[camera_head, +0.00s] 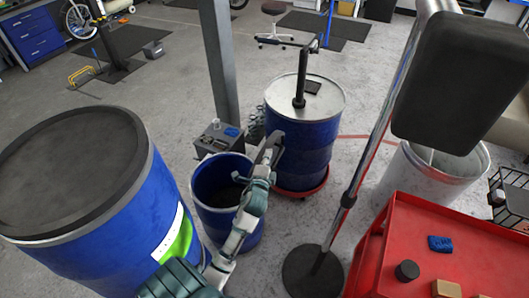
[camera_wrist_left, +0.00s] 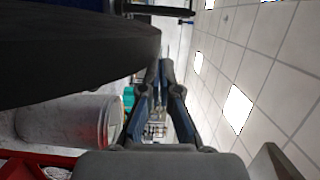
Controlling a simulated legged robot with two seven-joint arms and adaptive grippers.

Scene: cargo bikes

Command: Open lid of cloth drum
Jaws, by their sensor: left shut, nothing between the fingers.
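A small blue drum (camera_head: 207,205) stands in the middle of the head view. Its top is uncovered and its inside looks dark. My left gripper (camera_head: 272,149) is shut and empty, above the drum's right rim. It also shows shut in the left wrist view (camera_wrist_left: 166,66). A large dark, rounded thing (camera_wrist_left: 75,58) lies close beside the gripper in the wrist view; I cannot tell whether it is the drum's lid or whether the gripper touches it. My forearm hides part of the drum's right side. My right gripper is not in view.
A large blue drum with a black lid (camera_head: 75,165) stands at left. A blue drum with a pump (camera_head: 305,133) stands behind. A chrome stand (camera_head: 349,195), a white bin (camera_head: 425,178) and a red cart (camera_head: 408,225) are at right. A grey post (camera_head: 219,60) rises behind.

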